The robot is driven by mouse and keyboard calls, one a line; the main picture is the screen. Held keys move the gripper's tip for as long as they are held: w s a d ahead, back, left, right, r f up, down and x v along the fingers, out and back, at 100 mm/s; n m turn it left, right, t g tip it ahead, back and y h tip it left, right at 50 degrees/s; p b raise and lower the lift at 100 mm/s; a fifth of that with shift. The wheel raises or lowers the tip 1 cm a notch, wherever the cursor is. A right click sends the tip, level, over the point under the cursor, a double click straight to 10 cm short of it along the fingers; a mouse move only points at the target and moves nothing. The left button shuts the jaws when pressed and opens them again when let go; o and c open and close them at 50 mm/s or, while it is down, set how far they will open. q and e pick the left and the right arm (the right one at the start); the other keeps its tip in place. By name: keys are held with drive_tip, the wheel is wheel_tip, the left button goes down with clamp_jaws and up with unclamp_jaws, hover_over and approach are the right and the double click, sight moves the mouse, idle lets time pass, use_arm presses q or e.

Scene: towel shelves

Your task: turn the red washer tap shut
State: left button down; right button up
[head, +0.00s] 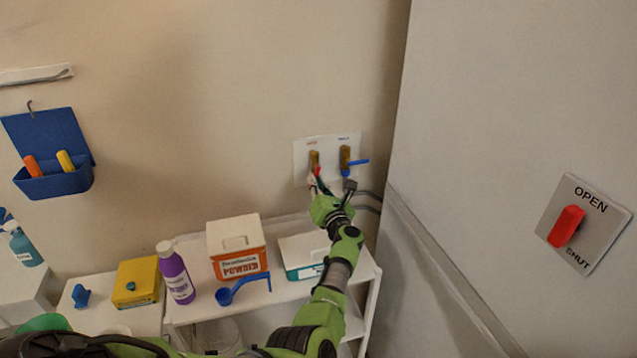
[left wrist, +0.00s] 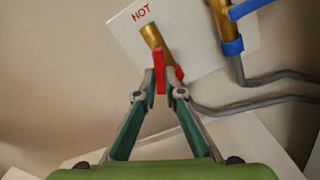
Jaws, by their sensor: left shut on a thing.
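The red washer tap sits on a brass stub (left wrist: 152,38) under the word HOT on a white wall plate (head: 328,141). Its red lever (left wrist: 160,78) points down in the left wrist view. My left gripper (left wrist: 161,76) is shut on the red lever, one finger on each side of it. In the head view my left gripper (head: 317,183) reaches up to the tap and hides most of the lever. The blue tap (head: 355,162) is beside it on the right, its lever pointing right in the head view. My right gripper is not in view.
Grey hoses (left wrist: 255,106) run right from the taps. Below stands a white shelf (head: 290,291) with a powder box (head: 236,249), a purple bottle (head: 176,275) and a blue scoop (head: 240,287). A large panel at right carries a red OPEN/SHUT knob (head: 566,227).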

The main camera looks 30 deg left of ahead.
use_arm(q)
drive_tip(key=shift+s+a+r+m+p, duration=0.2)
drive_tip(key=shift+r+m+p, duration=0.45)
drive_tip(key=shift+m, duration=1.5)
drive_tip(key=shift+s+a+r+m+p, duration=0.3)
drive_tip(key=shift+m+p, duration=0.55)
drive_tip(key=shift+m, duration=1.25)
drive_tip(key=shift+s+a+r+m+p, duration=0.15)
drive_tip(key=shift+r+m+p, duration=0.5)
drive_tip(key=shift+m, duration=1.5)
drive_tip(key=shift+f, duration=0.1)
drive_tip(key=c, duration=2.1)
unclamp_jaws()
drive_tip(key=shift+c, duration=0.2)
drive_tip(key=shift+a+f, duration=0.1)
